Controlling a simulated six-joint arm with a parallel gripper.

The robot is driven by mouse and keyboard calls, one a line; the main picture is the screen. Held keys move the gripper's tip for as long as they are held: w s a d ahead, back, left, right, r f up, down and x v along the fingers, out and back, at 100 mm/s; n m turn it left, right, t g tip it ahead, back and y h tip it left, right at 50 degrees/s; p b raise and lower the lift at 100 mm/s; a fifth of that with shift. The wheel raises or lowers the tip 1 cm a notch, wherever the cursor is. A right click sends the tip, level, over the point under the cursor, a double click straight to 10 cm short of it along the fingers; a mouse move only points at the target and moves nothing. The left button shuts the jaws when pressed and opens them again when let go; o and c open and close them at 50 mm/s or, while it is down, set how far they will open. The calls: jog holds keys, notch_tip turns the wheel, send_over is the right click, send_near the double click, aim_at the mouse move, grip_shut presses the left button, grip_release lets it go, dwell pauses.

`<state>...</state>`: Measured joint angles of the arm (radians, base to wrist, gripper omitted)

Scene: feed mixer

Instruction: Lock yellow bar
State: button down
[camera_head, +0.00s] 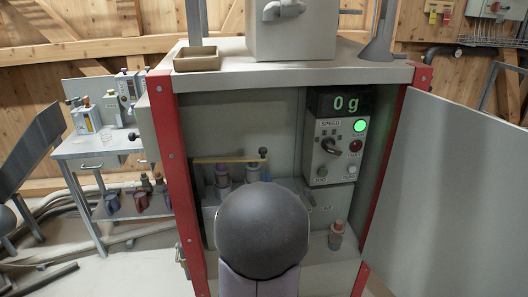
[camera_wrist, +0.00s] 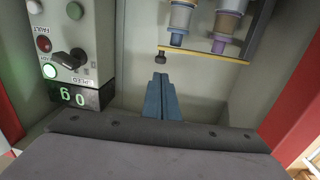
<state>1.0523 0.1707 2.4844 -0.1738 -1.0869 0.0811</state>
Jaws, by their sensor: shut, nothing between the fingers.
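The yellow bar (camera_head: 225,160) runs nearly level across the front of two bottles inside the cabinet. A small dark knob (camera_head: 263,151) is at its right end. In the wrist view, which is turned over, the bar (camera_wrist: 205,53) slopes slightly and the dark knob (camera_wrist: 160,57) is at its left end. My gripper (camera_wrist: 160,76) is shut and empty, its blue fingers pointing toward the knob, with a gap visible in the picture. In the head view the gripper is hidden behind my dark round arm link.
A control panel (camera_head: 335,146) with a dial, buttons and a "0 g" display is to the right. An open grey door (camera_head: 450,180) and red cabinet posts (camera_head: 176,170) flank the opening. Another bottle (camera_head: 336,236) stands lower right. A side table (camera_head: 95,148) is outside left.

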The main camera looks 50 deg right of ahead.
aim_at(265, 151)
jog(key=p+x, duration=0.2)
jog(key=x, duration=0.9)
jog(key=shift+d, duration=0.1)
jog(key=shift+f, duration=0.1)
jog(key=shift+b+x, duration=1.05)
jog(key=shift+x, duration=0.15)
jog(key=shift+d, duration=0.35)
jog(key=shift+s+r, duration=0.1)
jog(key=shift+r, duration=0.2)
jog(key=shift+r, duration=0.1)
jog(key=shift+s+a, duration=0.1)
